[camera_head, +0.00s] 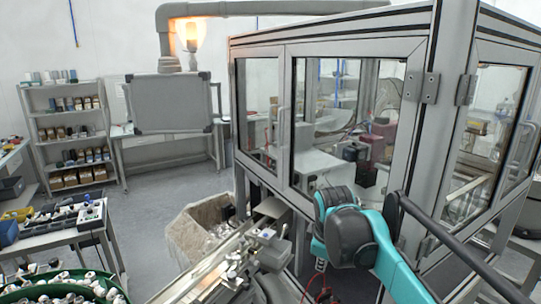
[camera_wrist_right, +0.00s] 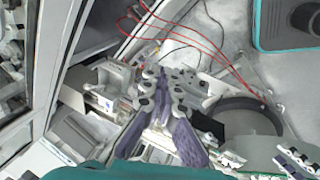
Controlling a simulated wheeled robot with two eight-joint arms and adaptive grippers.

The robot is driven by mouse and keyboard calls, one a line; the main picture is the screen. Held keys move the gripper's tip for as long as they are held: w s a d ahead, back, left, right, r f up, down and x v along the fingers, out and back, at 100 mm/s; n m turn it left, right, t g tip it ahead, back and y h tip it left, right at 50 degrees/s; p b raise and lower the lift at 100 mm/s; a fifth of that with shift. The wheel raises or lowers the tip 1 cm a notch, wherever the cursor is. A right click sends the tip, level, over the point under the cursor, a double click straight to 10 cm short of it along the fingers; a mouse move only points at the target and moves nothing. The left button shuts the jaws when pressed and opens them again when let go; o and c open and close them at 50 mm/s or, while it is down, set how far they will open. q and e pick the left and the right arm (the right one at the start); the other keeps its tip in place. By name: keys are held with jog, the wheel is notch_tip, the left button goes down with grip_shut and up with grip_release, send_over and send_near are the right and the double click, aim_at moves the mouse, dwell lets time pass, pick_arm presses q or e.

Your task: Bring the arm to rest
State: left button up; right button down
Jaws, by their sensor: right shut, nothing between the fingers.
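My right arm (camera_head: 355,238), teal and dark grey, reaches in from the lower right in the head view, in front of the glazed metal enclosure. Its gripper's fingers cannot be made out clearly there. In the right wrist view my right gripper (camera_wrist_right: 166,82) shows two dark purplish fingers that come together at the tips. It is shut with nothing between the fingers. It appears over metal machine parts, and I cannot tell the distance to them. My left gripper is not in view.
The framed enclosure (camera_head: 290,190) fills the right side. A metal feeder rail (camera_head: 215,270) lies left of my arm. A green bin of caps (camera_head: 70,285) and a table (camera_head: 60,238) stand lower left. Red cables (camera_wrist_right: 190,35) run near my gripper. Open floor (camera_head: 155,200) shows mid-left.

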pick_arm(q)
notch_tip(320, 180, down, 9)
jog(key=b, duration=0.8)
pick_arm(e)
jog(key=s+d+f+m+t, duration=0.1)
jog(key=s+d+f+m, duration=0.1)
jog(key=s+f+m, duration=0.4)
jog(key=s+d+f+m+t, duration=0.2)
jog(key=s+f+m, duration=0.4)
jog(key=s+f, duration=0.9)
notch_tip(320, 180, down, 2)
jog(key=shift+s+d+f+y, duration=0.1)
jog(key=shift+s+d+y, duration=0.1)
jog(key=shift+d+y, duration=0.1)
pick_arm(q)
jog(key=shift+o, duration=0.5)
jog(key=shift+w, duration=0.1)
